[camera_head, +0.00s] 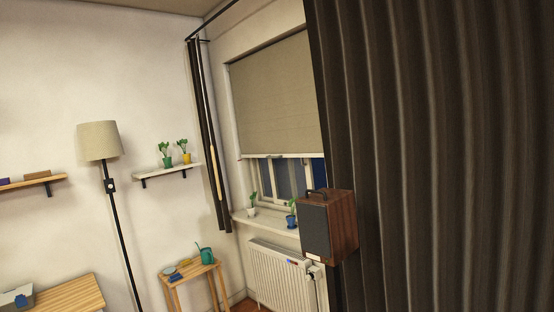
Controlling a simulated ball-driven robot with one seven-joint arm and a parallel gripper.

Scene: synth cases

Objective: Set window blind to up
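The window blind (278,97) is a beige roller blind in the middle of the view. It hangs down over most of the window (284,176), with a pale bar (275,156) along its bottom edge. A strip of dark glass and white frame shows below the bar. A dark curtain (440,150) hides whatever lies to the right of the blind. My gripper is not in view.
A brown speaker (331,225) stands before the window's lower right. Potted plants sit on the sill (270,222); a radiator (280,275) is below. A floor lamp (100,141), wall shelf (167,172) and small wooden table (190,273) are to the left.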

